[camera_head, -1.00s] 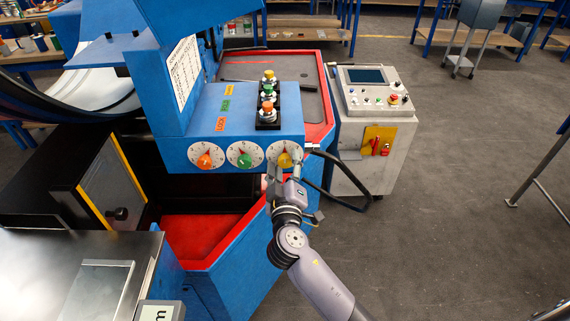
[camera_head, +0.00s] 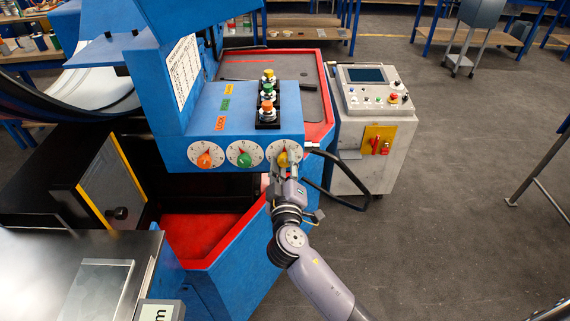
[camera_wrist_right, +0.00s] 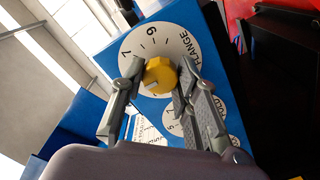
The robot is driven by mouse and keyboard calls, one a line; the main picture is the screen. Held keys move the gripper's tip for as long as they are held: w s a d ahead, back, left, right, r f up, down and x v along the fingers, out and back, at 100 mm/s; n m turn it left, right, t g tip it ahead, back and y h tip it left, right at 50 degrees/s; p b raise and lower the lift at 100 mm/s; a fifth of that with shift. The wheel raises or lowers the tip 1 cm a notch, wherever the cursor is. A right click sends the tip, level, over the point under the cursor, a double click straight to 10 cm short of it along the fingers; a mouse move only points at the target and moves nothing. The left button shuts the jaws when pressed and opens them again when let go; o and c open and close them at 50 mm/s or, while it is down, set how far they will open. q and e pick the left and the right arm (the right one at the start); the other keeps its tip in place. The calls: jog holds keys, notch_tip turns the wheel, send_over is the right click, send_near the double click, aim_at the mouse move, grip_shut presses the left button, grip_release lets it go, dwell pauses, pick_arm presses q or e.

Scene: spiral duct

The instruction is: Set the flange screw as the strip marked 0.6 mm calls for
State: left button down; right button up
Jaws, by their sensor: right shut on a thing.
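The yellow flange screw knob (camera_head: 283,159) sits on a white numbered dial at the right end of the blue machine's front panel. In the right wrist view the yellow knob (camera_wrist_right: 160,75) shows close up, with a pale mark on its face. The dial (camera_wrist_right: 177,39) around it reads FLANGE and shows figures, partly covered by the fingers. My right gripper (camera_wrist_right: 158,82) is shut on the knob, one finger on each side. In the head view the right gripper (camera_head: 283,171) reaches up to the dial from below. My left gripper is not in view.
Orange (camera_head: 205,160) and green (camera_head: 244,159) knobs sit on dials to the left. A printed chart (camera_head: 184,70) is on the blue post. A grey control console (camera_head: 375,100) stands right.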

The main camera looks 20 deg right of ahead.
jog(key=n+p, duration=0.1)
jog(key=n, duration=0.4)
jog(key=shift+n, duration=0.3)
jog(key=n+p, duration=0.1)
jog(key=n, duration=0.3)
jog(key=shift+n+p, duration=0.3)
jog(key=shift+f, duration=0.1)
dwell(0.3)
jog(key=o, duration=1.2)
jog(key=shift+c, duration=0.2)
jog(key=v, duration=1.2)
